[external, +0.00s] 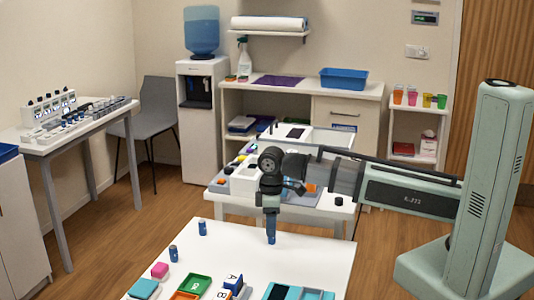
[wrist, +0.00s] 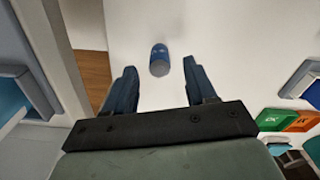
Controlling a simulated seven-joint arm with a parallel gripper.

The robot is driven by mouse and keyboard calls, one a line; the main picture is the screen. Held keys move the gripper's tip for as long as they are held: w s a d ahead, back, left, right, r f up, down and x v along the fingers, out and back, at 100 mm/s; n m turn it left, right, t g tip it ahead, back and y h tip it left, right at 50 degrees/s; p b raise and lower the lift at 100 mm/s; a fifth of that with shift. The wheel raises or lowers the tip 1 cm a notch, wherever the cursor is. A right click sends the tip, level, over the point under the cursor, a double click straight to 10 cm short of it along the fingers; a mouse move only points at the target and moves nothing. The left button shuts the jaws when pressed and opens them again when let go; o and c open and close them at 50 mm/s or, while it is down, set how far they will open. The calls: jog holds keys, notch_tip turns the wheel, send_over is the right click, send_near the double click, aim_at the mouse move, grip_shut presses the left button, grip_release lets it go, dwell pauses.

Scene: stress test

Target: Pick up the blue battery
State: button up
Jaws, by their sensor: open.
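A small blue battery (wrist: 159,60) with a paler end shows in the wrist view on the white table, between and just beyond my gripper's fingertips. Two small blue cylinders stand on the table in the external view, one nearer the back edge (external: 203,228) and one further left and forward (external: 174,254). I cannot tell which one the wrist view shows. My gripper (external: 271,240) points down over the table's back right part, to the right of both cylinders. Its dark blue fingers are spread apart with nothing between them. The height of the tips above the table is unclear.
Another table (external: 330,216) with equipment stands behind.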

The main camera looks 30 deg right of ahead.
jog(key=shift+f, duration=1.4)
grip_shut()
